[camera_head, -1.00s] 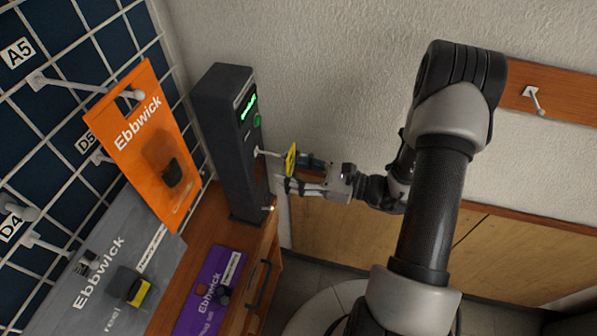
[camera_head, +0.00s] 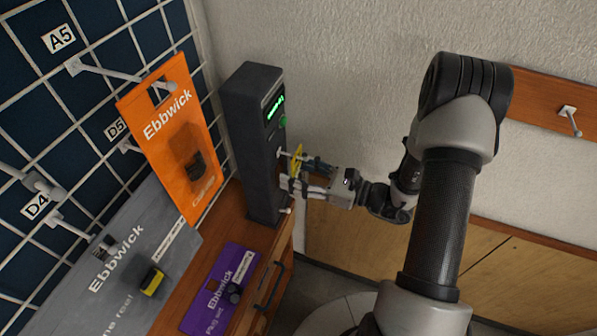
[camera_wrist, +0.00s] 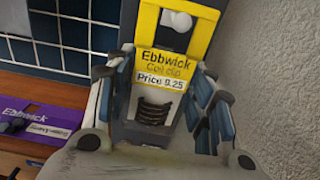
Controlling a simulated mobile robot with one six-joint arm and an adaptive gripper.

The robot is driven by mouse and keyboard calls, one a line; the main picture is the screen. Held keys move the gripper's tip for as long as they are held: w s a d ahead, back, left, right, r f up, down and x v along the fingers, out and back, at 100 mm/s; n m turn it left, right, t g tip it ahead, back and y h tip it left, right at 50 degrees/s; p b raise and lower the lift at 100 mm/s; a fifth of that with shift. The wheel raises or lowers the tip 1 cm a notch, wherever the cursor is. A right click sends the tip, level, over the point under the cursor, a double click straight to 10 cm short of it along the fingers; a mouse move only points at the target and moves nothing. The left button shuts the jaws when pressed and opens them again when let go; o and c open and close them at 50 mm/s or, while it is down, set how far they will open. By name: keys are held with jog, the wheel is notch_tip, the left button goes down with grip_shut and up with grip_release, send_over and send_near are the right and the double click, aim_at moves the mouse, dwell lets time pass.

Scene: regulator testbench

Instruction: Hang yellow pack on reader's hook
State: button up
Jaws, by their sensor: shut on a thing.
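The yellow pack (camera_head: 297,163) is held upright at the front of the dark reader (camera_head: 252,140). The reader's short white hook (camera_head: 282,153) points out toward the pack. In the wrist view, the pack (camera_wrist: 165,62) faces me with its label readable, and the hook's pale ball tip (camera_wrist: 181,17) shows within the outline of its hanging hole. How far the hook passes through the hole I cannot tell. My gripper (camera_head: 303,177) is shut on the pack's lower part; its fingers (camera_wrist: 155,90) stand on both sides of it.
An orange pack (camera_head: 172,140) hangs on the grid panel to the left. A grey pack (camera_head: 118,262) and a purple pack (camera_head: 222,290) are lower left, near the wooden cabinet (camera_head: 270,262). A rough wall is behind the reader.

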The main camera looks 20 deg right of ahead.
dwell(0.4)
jog(key=o, duration=1.1)
jog(key=v, duration=1.2)
